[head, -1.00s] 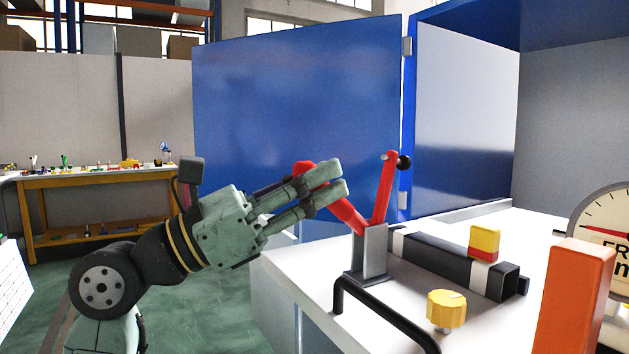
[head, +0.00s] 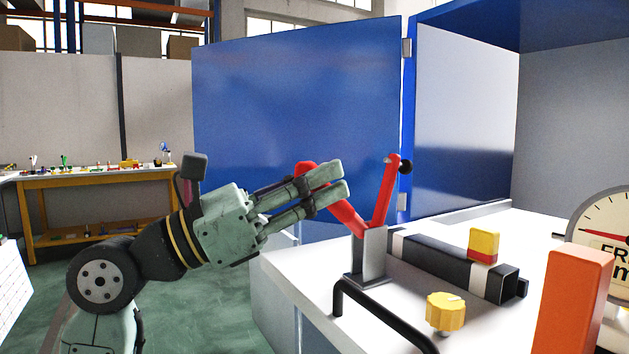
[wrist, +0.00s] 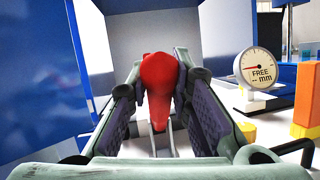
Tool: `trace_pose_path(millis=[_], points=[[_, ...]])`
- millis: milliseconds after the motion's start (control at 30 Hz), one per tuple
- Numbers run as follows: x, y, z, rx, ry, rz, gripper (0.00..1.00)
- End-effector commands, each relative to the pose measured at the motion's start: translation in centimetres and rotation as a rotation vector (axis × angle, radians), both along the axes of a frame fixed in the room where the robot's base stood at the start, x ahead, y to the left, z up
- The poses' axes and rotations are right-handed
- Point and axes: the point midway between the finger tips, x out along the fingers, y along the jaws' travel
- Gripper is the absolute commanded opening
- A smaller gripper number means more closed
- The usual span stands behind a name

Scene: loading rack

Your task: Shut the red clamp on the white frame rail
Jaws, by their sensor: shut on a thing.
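The red clamp (head: 347,217) stands on a grey bracket (head: 374,254) at the near left of the white bench. One red arm leans left toward my gripper. In the wrist view, the red handle end (wrist: 160,85) sits between the two finger pads of my gripper (wrist: 160,95). A black rail with a white band (head: 440,262) lies behind the bracket.
A black bar handle (head: 385,315) and a yellow knob (head: 445,311) are at the bench front. A yellow and red block (head: 484,244) rests on the rail. An orange post (head: 574,297) and a round gauge (head: 601,222) stand right. A blue door (head: 300,110) stands behind.

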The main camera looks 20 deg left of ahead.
Motion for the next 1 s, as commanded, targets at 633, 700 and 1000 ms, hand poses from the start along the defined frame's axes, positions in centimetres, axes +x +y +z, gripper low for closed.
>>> trace_pose_path(millis=[633, 700, 1000], points=[[3.1, -2.4, 3.1, 0.302, 0.378, 0.004, 0.00], [3.5, -2.7, 3.2, 0.334, 0.421, 0.004, 0.00], [4.7, -3.6, 3.2, 0.436, 0.552, 0.002, 0.00]])
